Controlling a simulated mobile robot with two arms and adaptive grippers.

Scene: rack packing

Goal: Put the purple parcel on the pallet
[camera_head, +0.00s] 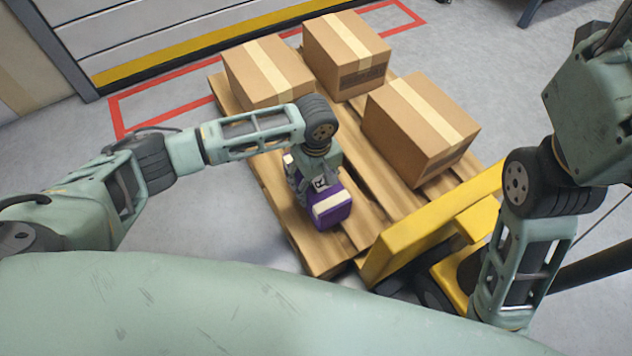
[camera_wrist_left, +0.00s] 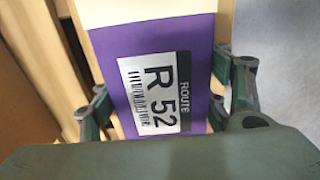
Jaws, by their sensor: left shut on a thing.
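The purple parcel (camera_head: 332,204) has a cream band and a white label. It is over the near left part of the wooden pallet (camera_head: 312,247); I cannot tell whether it touches the boards. My left gripper (camera_head: 314,186) is above it and shut on it. In the left wrist view the parcel (camera_wrist_left: 200,50) sits between the two fingers of the left gripper (camera_wrist_left: 168,95), its label reading "ROUTE R 52". My right arm is at the right of the head view, but its gripper is not in view.
Three brown cardboard boxes stand on the pallet: one at the back left (camera_head: 268,75), one at the back (camera_head: 345,55) and one at the right (camera_head: 420,130). A yellow pallet jack (camera_head: 430,230) is at the pallet's near right side. A red floor line surrounds the back area.

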